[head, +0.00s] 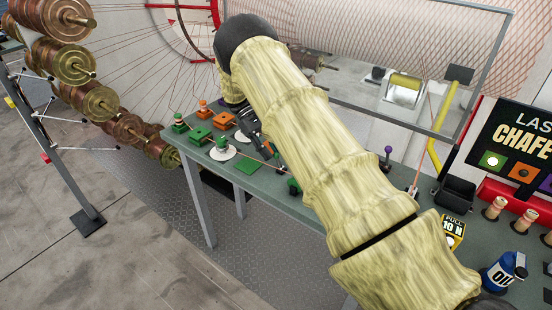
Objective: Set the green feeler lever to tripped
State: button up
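My arm crosses the middle of the head view, and my gripper (268,149) shows only in part at its left edge, low over the green workbench (310,211). Its fingers are small and partly hidden, so I cannot tell whether they are open or shut. Several green pieces are near it: a green-topped piece on a white disc (222,149) to its left, a flat green square (246,166) below it, and a small green piece (293,185) to its lower right, beside my arm. I cannot tell which one is the green feeler lever, or its position.
Orange pieces (222,121) and green blocks (199,135) stand at the bench's left end. A purple-topped lever (388,153), a black bin (455,193), a yellow "PULL" box (452,230) and a blue oil can (503,270) are right of my arm. A spool rack (70,62) stands left.

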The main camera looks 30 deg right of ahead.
jog(key=v, duration=0.7)
jog(key=shift+w, duration=0.2)
jog(key=shift+r, duration=0.1)
jog(key=shift+a, duration=0.1)
